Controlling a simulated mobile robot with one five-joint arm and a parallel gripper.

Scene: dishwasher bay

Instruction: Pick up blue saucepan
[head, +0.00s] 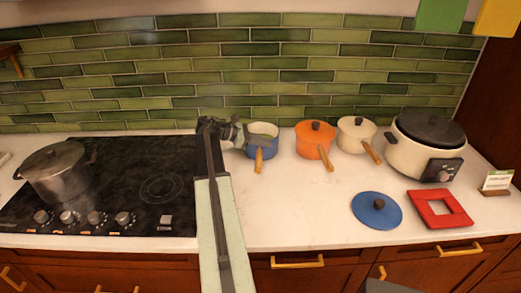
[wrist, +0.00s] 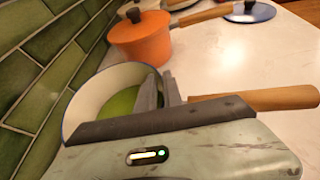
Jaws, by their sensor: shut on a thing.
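The blue saucepan (head: 262,154) has a white inside and a wooden handle pointing to the front; it stands upright near the tiled wall in the head view. I cannot tell if it touches the counter. In the wrist view its pale bowl (wrist: 88,98) shows a yellow-green patch inside, and its handle (wrist: 265,98) runs to the right. In the wrist view the fingers (wrist: 160,90) are at the bowl, and my gripper's body hides the pan's near side.
An orange saucepan (head: 308,146) and a cream saucepan (head: 352,142) stand to the right. Beyond are a slow cooker (head: 405,158), a blue lid (head: 377,213) and a red square trivet (head: 424,211). A black cooktop (head: 130,205) with a steel pot (head: 62,180) lies left.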

